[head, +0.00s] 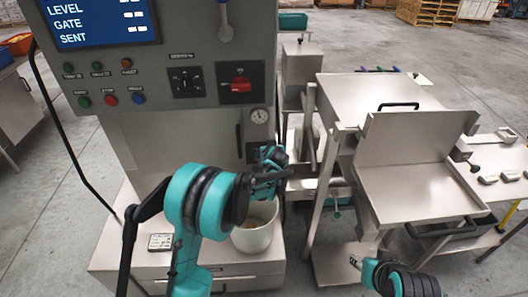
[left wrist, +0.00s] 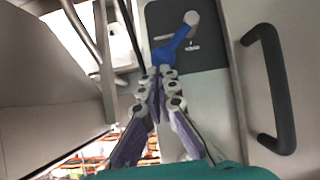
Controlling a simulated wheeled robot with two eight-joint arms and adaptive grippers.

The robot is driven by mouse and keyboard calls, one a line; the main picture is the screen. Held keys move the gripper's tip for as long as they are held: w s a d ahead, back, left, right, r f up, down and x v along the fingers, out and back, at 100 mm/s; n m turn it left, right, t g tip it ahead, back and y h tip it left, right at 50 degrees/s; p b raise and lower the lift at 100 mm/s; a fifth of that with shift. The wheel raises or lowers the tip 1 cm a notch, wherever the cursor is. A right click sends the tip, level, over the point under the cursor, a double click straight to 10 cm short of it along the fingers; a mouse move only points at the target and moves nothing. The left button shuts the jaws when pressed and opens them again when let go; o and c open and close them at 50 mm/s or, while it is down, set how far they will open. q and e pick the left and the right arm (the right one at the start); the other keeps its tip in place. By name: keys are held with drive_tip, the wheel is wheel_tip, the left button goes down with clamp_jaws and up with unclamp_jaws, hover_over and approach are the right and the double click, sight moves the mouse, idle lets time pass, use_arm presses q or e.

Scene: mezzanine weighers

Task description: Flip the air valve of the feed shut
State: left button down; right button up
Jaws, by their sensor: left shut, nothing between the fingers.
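In the left wrist view the air valve has a blue lever (left wrist: 172,52) on a round pale pivot (left wrist: 192,18), mounted on a dark plate (left wrist: 208,54). The lever slants down and left from its pivot. My left gripper (left wrist: 158,76) is shut and empty, its tips at the lever's free end; I cannot tell whether they touch. In the head view my left gripper (head: 272,160) is in front of the cabinet, below the round gauge (head: 259,116), and it hides the lever. My right gripper (head: 368,271) is small at the lower right, its fingers unclear.
The grey cabinet has a screen (head: 100,20), buttons and a red rotary switch (head: 240,84). A white bucket (head: 258,236) stands below my left gripper. A steel table (head: 415,190) is to the right. A black handle (left wrist: 272,90) is right of the valve plate in the left wrist view.

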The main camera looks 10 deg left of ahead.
use_arm(q)
drive_tip(key=d+f+m+y, duration=0.1)
drive_tip(key=w+d+f+m+y+b, duration=0.1)
drive_tip(key=f+y, duration=0.1)
drive_tip(key=shift+d+g, duration=0.25)
drive_tip(key=shift+g, duration=0.05)
drive_tip(key=shift+a, duration=0.1)
